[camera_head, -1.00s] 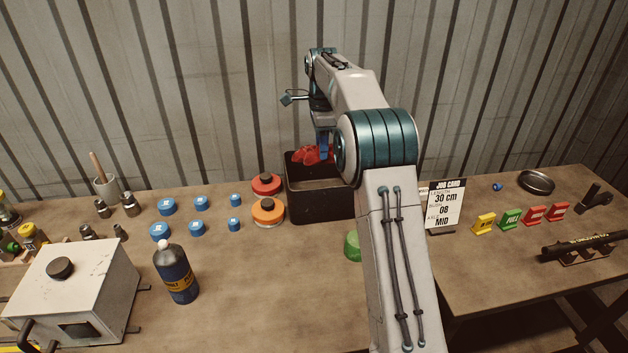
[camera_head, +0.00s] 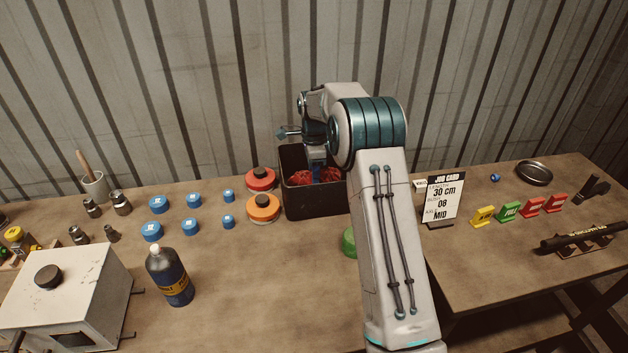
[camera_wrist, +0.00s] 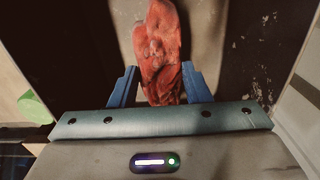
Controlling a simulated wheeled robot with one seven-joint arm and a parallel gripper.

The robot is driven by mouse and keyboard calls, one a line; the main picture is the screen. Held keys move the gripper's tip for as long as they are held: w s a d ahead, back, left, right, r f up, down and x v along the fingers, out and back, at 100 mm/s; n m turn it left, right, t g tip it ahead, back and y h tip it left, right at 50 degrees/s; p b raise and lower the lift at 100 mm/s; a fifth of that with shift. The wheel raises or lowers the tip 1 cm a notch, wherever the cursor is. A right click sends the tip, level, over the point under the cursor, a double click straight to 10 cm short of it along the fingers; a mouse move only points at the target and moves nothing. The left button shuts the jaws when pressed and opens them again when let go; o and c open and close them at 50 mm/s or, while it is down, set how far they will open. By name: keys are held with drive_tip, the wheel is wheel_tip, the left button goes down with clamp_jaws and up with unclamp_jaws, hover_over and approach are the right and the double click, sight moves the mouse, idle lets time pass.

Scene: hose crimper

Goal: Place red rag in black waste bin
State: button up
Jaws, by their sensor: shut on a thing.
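The black waste bin (camera_head: 314,204) stands at the back of the bench, left of my forearm. The red rag (camera_head: 328,175) shows inside the bin's opening, below the rim. My gripper (camera_head: 316,178) points down into the bin, its blue fingers partly hidden. In the wrist view the red rag (camera_wrist: 162,55) is held between the blue fingers of my gripper (camera_wrist: 160,85), with dark bin walls on both sides. Whether the rag touches the bin floor cannot be told.
Red (camera_head: 261,179) and orange (camera_head: 263,208) round containers stand close to the bin's left side. A green round object (camera_head: 349,243) is in front of it. The job card (camera_head: 442,199) stands to the right. A bottle (camera_head: 169,276) stands front left.

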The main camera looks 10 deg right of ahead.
wheel_tip(320, 180, down, 4)
drive_tip(key=shift+f+p, duration=0.25)
drive_tip(key=shift+p, duration=0.15)
drive_tip(key=o, duration=1)
drive_tip(key=shift+c, duration=0.2)
